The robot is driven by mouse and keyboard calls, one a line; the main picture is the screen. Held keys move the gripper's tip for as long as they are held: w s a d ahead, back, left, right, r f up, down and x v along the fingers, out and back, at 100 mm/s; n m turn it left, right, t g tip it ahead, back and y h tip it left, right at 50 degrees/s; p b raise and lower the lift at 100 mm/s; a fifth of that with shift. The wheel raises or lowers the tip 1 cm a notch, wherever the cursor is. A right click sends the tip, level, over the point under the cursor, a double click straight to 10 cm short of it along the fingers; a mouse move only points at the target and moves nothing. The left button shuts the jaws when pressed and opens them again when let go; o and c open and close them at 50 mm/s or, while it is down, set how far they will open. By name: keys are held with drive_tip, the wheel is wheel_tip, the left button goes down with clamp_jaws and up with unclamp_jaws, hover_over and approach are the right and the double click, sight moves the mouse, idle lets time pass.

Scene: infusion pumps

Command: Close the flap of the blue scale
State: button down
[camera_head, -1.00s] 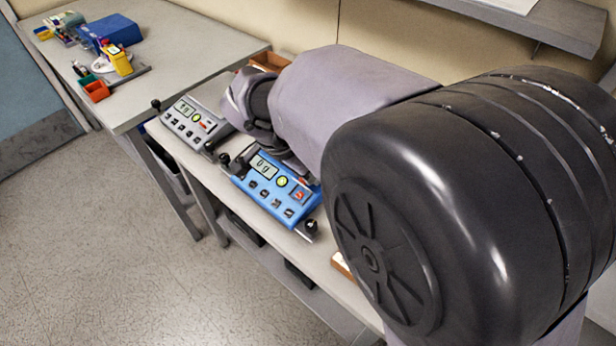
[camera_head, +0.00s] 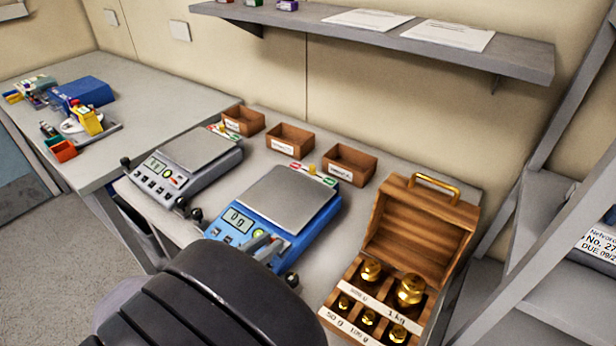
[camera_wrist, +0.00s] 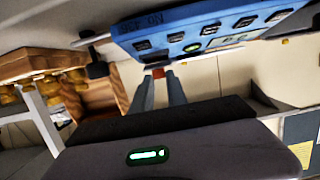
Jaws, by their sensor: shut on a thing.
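The blue scale (camera_head: 300,243) stands on the bench with its grey plate (camera_head: 290,198) on top and a display (camera_head: 238,220) on its front. My gripper (camera_head: 266,246) is at the right part of the front panel. In the wrist view the scale (camera_wrist: 205,33) hangs in from the top, turned over. There my gripper (camera_wrist: 160,78) is shut on a small red piece (camera_wrist: 159,90) by the panel's edge, which seems to be the flap. The fingers hide most of it, so I cannot tell its angle.
A grey scale (camera_head: 198,148) stands to the left. A wooden box (camera_head: 418,225) of brass weights stands open at the right. Several small brown trays (camera_head: 290,140) line the back. A shelf (camera_head: 400,35) runs above. A side table (camera_head: 165,85) adjoins at the left.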

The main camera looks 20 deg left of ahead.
drive_tip(key=shift+s+a+f+t+h, duration=0.1)
drive_tip(key=shift+f+t+h, duration=0.25)
drive_tip(key=shift+t, duration=0.45)
drive_tip(key=shift+s+d+f+t+h, duration=0.15)
drive_tip(key=shift+f+t, duration=0.3)
drive_tip(key=shift+t, duration=0.35)
drive_tip(key=shift+s+a+f+t+h, duration=0.15)
drive_tip(key=shift+f+t, duration=0.25)
drive_tip(key=shift+t, duration=0.4)
drive_tip(key=c, duration=1.3)
unclamp_jaws()
drive_tip(key=shift+w, duration=0.1)
drive_tip(key=p+v, duration=0.4)
drive_tip(key=v, duration=1.3)
drive_tip(key=shift+f, duration=0.25)
